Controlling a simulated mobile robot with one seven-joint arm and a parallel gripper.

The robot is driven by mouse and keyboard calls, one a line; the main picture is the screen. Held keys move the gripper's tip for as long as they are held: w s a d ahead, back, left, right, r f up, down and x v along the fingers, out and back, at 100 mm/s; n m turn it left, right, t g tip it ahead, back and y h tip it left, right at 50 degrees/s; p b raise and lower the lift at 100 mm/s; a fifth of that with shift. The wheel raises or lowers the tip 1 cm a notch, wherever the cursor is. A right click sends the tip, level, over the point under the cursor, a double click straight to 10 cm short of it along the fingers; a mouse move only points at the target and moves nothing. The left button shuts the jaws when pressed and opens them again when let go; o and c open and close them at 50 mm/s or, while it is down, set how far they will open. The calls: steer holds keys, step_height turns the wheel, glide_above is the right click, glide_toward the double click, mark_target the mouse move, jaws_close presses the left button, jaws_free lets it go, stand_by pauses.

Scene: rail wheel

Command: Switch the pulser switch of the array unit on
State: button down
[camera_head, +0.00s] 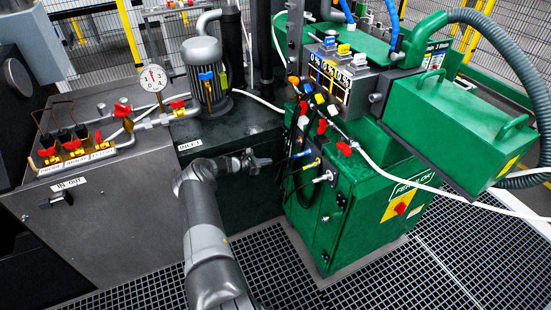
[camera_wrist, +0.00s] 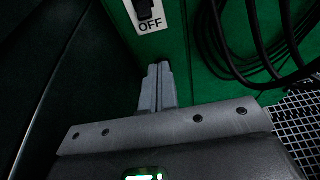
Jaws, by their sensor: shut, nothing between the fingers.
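My gripper (camera_head: 262,161) is in front of the left side of the green cabinet (camera_head: 355,195) in the head view. In the wrist view my gripper (camera_wrist: 157,70) has its two fingers together, with nothing between them. A black switch (camera_wrist: 144,8) with a white plate reading OFF (camera_wrist: 150,24) is on the green wall, just above and left of the fingertips. Its top is cut off by the picture edge. The fingertips look apart from it; the exact gap is unclear. No label naming it as the pulser switch shows, and I cannot make it out in the head view.
Black cables (camera_wrist: 262,45) hang on the green wall right of the fingers. A panel with several 0% displays (camera_head: 328,78) and coloured connectors stands above the cabinet. A grey bench (camera_head: 110,195) with valves and a gauge (camera_head: 153,78) is at left. Grating (camera_head: 290,265) covers the floor.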

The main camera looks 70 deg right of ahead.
mark_target(290, 157)
steer(key=x, duration=0.9)
steer(key=shift+s+d+f, duration=0.1)
steer(key=shift+s+d, duration=0.05)
steer(key=shift+s, duration=0.05)
steer(key=shift+w+r, duration=0.2)
steer(key=shift+r, duration=0.35)
steer(key=shift+w+a+r, duration=0.2)
steer(key=shift+a+r, duration=0.05)
steer(key=shift+r, duration=0.4)
steer(key=shift+w+a+r, duration=0.15)
steer(key=shift+a+r, duration=0.1)
steer(key=shift+r, duration=0.4)
steer(key=shift+a+r+t+y, duration=0.1)
steer(key=shift+r+t+y, duration=0.25)
steer(key=shift+t+y, duration=0.15)
step_height(290, 157, up, 2)
steer(key=t+y, duration=0.3)
steer(key=shift+w, duration=0.15)
steer(key=shift+r, duration=0.1)
